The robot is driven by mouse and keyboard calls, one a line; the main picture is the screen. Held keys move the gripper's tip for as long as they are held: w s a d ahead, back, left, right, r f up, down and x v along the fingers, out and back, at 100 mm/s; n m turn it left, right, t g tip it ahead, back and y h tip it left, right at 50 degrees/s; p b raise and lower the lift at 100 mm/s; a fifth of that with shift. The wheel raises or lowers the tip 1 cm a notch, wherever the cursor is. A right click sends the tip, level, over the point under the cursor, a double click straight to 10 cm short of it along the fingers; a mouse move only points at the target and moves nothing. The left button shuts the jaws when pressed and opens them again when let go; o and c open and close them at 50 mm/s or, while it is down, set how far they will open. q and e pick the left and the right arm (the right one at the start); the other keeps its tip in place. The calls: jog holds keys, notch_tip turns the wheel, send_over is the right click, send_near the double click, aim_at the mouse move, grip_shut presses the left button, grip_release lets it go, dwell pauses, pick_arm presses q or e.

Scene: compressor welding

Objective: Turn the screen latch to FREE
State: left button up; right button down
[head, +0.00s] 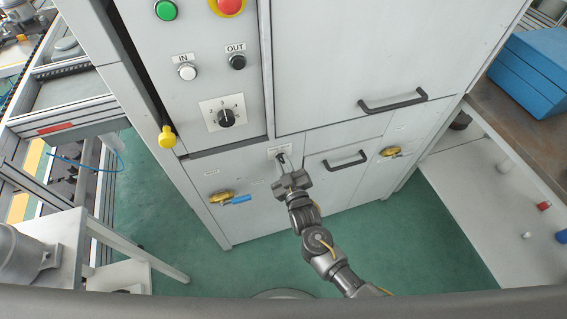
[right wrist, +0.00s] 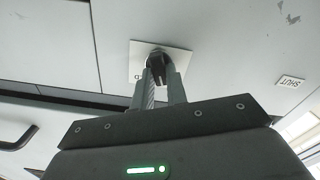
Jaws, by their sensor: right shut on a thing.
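The screen latch, a small dark knob (right wrist: 157,57) on a square white plate (right wrist: 178,61), sits on the grey cabinet front. In the head view its plate (head: 279,150) shows just above my right gripper (head: 285,163). In the right wrist view, my right gripper (right wrist: 163,82) has its two fingers closed around the knob. Most of the plate's lettering is hidden by the fingers, so I cannot read which way the latch points. My left gripper is not in view.
Yellow valve handles (head: 221,197) and (head: 390,151) sit either side of the latch. A dark drawer handle (head: 345,160) is close on the right. Above are a selector dial (head: 226,117) and IN and OUT buttons. A SHUT label (right wrist: 289,83) shows in the right wrist view.

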jog(key=c, duration=1.4)
grip_release()
jog(key=b+v, duration=0.1)
jog(key=v, duration=1)
jog(key=shift+w, duration=0.1)
